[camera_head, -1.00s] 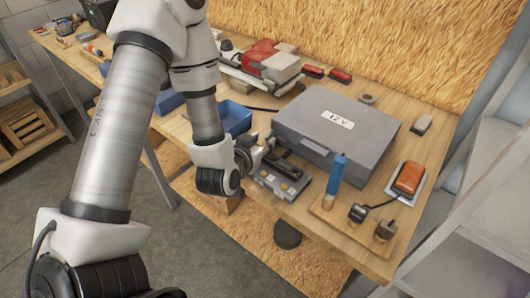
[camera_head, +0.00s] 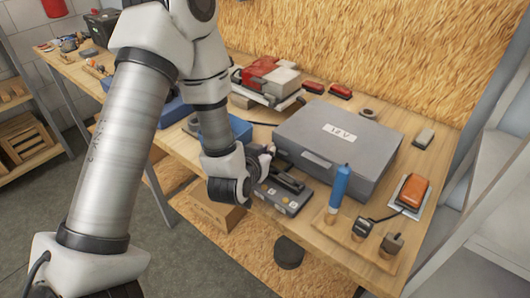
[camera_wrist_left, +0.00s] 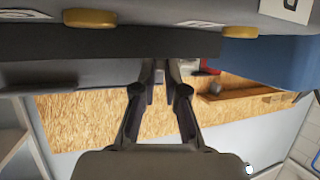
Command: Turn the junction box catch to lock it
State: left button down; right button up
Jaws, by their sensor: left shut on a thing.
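A small grey box (camera_head: 285,201) with a black bar on top and small yellow parts lies at the table's front edge; I take it for the junction box. My left gripper (camera_head: 266,154) is at the box's far left end, partly hidden by its own wrist. In the left wrist view the fingers (camera_wrist_left: 160,68) are close together at the dark edge of a grey surface (camera_wrist_left: 170,70), shut on a small part, apparently the catch. That part is mostly hidden between the fingertips, so its angle cannot be told. My right gripper is not in view.
A large grey case (camera_head: 338,142) stands just behind the box. A blue tray (camera_head: 236,128) is behind my left wrist. A blue-handled tool (camera_head: 338,187) stands upright to the right, near an orange device (camera_head: 411,192). A red and white machine (camera_head: 268,78) is further back.

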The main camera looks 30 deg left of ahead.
pick_arm(q)
jog(key=shift+w+d+n+g+y, duration=0.15)
jog(key=shift+d+n+g+y, duration=0.25)
jog(key=shift+n+y, duration=0.6)
jog(key=shift+d+n+y, duration=0.1)
jog(key=shift+n+y, duration=0.2)
jog(key=shift+y, duration=0.1)
jog(key=c, duration=1.2)
grip_release()
jog(key=shift+r, duration=0.1)
notch_tip(320, 180, up, 10)
jog(key=shift+f, duration=0.1)
